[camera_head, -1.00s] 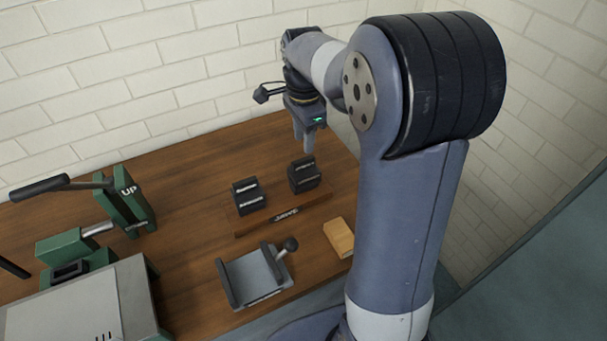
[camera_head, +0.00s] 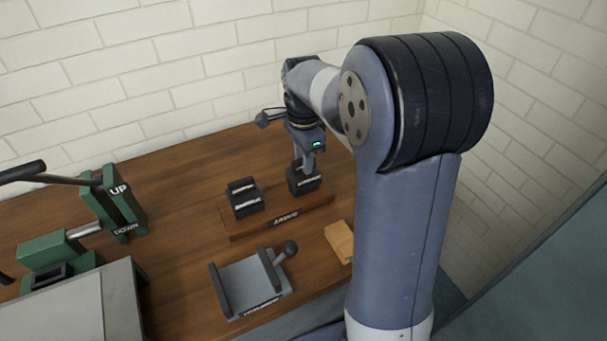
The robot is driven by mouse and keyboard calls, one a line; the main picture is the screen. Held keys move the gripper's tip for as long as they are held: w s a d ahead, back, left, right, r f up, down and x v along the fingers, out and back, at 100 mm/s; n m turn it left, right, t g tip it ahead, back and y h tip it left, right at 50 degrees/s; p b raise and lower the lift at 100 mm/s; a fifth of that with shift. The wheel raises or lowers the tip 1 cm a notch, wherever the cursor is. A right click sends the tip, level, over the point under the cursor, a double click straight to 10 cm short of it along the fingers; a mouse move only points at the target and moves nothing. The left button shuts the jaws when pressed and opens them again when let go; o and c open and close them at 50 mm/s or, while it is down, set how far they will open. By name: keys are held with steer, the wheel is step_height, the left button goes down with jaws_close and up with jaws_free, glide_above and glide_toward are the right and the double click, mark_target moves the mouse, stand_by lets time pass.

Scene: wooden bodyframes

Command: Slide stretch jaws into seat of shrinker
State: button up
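Two black jaw blocks with pale labels stand on a wooden rack marked "JAWS" (camera_head: 285,221). The left jaw block (camera_head: 244,198) stands free. The right jaw block (camera_head: 304,181) is directly under my gripper (camera_head: 308,166), whose fingers reach down to its top. I cannot tell whether the fingers are closed on it, and the labels are too small to read. A green shrinker machine (camera_head: 112,205) with a long black-gripped lever stands at the left, with "UP" and "DOWN" marks. A dark square opening (camera_head: 52,274) shows in its lower green body.
A grey fixture (camera_head: 250,285) with dark side rails and a black knob sits in front of the rack. A small wooden block (camera_head: 340,240) lies to its right. A grey metal box (camera_head: 75,308) fills the lower left. Bare bench lies between machine and rack.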

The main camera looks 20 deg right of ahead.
jaws_close()
steer(key=shift+r, duration=0.1)
steer(key=shift+r+p, duration=0.75)
steer(key=shift+p, duration=0.05)
stand_by(0.6)
steer(key=shift+r+p, duration=1.55)
steer(key=shift+r, duration=0.05)
